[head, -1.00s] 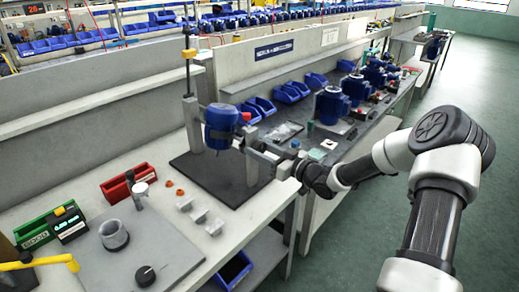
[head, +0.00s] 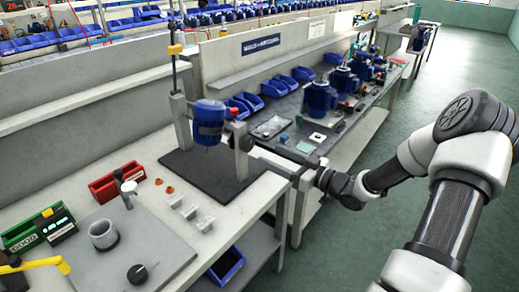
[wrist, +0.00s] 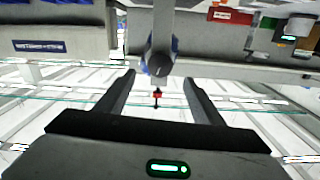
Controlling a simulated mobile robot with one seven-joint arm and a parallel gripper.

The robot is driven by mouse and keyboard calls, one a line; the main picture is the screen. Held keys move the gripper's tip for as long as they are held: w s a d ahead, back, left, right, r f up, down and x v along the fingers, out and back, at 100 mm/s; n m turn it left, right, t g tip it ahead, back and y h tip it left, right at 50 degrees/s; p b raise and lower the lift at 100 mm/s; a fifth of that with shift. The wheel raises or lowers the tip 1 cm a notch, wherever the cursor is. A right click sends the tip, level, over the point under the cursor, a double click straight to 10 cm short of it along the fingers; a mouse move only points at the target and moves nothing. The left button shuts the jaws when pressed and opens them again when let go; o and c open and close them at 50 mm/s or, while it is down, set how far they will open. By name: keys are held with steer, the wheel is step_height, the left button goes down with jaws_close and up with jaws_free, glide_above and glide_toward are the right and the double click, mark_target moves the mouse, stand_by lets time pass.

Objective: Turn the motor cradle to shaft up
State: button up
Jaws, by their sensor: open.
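The motor cradle stands on a dark mat (head: 215,172), with a blue motor (head: 208,120) hung between two grey posts, the near one (head: 242,158) to its right. The motor's body looks roughly upright; I cannot make out which way its shaft points. My gripper (head: 275,157) is open, to the right of the near post and apart from it. In the wrist view, its two fingers flank an empty gap. Beyond them hangs the inverted near post (wrist: 163,25) with a round dark pivot end (wrist: 159,65), and a little of the blue motor shows behind it.
A tall rod with a yellow part (head: 175,50) rises behind the cradle. Small grey blocks (head: 190,211), a red bin (head: 116,182) and a grey plate with a ring (head: 103,234) are on the near bench. More blue motors (head: 320,97) stand on the farther bench.

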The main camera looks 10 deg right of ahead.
steer(key=v, duration=0.6)
steer(key=shift+s, duration=0.15)
steer(key=shift+d, duration=0.1)
